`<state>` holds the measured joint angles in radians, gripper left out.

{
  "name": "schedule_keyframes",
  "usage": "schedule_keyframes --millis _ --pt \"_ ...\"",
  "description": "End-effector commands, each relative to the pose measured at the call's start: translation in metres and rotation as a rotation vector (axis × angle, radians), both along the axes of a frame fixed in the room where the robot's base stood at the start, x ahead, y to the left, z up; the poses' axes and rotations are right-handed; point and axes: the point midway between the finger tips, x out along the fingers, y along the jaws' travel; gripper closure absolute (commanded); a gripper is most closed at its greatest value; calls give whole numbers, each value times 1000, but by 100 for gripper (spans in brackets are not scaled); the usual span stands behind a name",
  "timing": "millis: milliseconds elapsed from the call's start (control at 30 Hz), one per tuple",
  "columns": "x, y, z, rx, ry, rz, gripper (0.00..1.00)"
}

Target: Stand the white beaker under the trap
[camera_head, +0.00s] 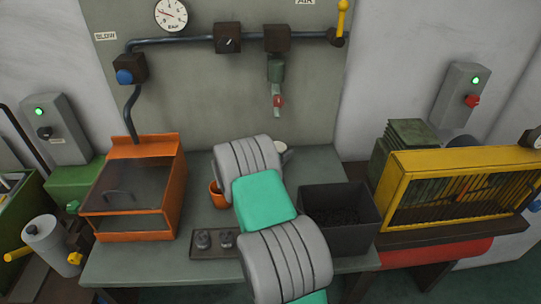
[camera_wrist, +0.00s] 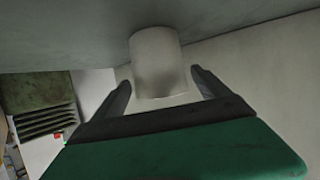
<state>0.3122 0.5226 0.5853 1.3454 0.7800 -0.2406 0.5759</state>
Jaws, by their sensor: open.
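The white beaker (camera_wrist: 157,55) shows in the wrist view, which is upside down, with its base on the grey bench top (camera_wrist: 60,30). My gripper (camera_wrist: 160,78) is open, its two fingers on either side of the beaker's near part. I cannot tell whether they touch it. In the head view only a small part of the beaker (camera_head: 281,147) shows; my arm hides the rest and the gripper. The trap (camera_head: 276,70) is a green bowl with a red drain tap (camera_head: 278,102) on the back panel, above and slightly left of the beaker.
An orange cup (camera_head: 216,197) stands left of my arm, partly hidden. A tray (camera_head: 205,256) with small dark parts lies at the front. An orange box with a clear lid (camera_head: 130,190) is left; a dark open bin (camera_head: 345,225) is right, near my arm.

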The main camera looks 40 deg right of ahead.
Motion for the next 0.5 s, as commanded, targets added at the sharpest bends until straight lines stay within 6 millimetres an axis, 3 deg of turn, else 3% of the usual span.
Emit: schedule_keyframes --millis 233,500 --pt "-23 55 23 -1 -2 5 14" --pt "-34 75 34 1 1 1 14"
